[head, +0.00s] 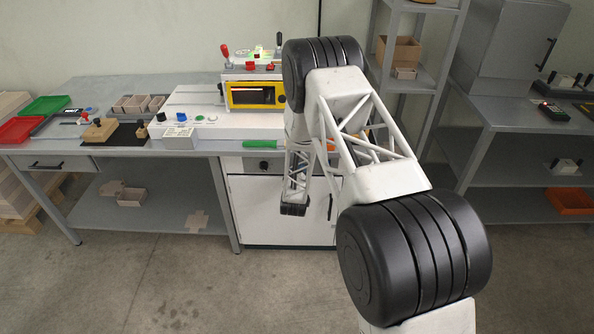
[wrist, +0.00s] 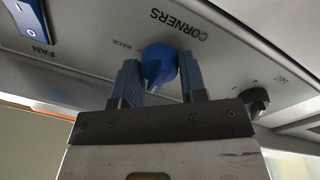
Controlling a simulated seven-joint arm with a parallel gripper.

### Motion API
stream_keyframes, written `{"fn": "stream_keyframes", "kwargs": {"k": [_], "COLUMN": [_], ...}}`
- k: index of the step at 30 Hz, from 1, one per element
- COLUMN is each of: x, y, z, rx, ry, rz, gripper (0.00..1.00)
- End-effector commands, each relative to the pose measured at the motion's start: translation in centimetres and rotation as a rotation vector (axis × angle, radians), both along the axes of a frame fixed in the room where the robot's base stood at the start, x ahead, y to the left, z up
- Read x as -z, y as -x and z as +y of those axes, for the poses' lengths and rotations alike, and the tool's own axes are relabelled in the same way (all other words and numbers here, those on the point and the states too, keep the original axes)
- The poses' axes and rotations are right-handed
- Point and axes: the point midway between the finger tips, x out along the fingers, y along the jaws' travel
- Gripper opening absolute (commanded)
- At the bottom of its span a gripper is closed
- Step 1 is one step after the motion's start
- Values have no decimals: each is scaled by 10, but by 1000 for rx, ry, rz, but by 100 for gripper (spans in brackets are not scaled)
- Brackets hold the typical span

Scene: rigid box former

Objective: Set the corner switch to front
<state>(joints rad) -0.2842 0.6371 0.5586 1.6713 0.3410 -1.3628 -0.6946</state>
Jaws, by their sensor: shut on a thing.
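The corner switch (wrist: 157,64) is a blue round knob with a raised grip bar, on a grey panel in the wrist view. The word CORNERS is printed beside it, upside down in this view, and BACK stands to its left. A label for front does not show. My gripper (wrist: 160,82) has its blue fingers on either side of the knob and is shut on it. The bar points down and slightly left in the picture, roughly between the fingers. In the head view my arm hides the switch and the fingers.
A blue rocker switch marked FAN (wrist: 29,20) sits at the upper left of the wrist view. In the head view the yellow-framed machine (head: 233,96) stands on the bench, with a green handle (head: 262,144) at the front edge.

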Motion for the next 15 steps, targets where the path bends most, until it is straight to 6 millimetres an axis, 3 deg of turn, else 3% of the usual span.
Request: {"fn": "stream_keyframes", "kwargs": {"k": [14, 15], "x": [0, 0], "y": [0, 0], "z": [0, 0], "rx": [1, 1], "ry": [20, 20], "rz": [0, 0], "gripper": [15, 45]}}
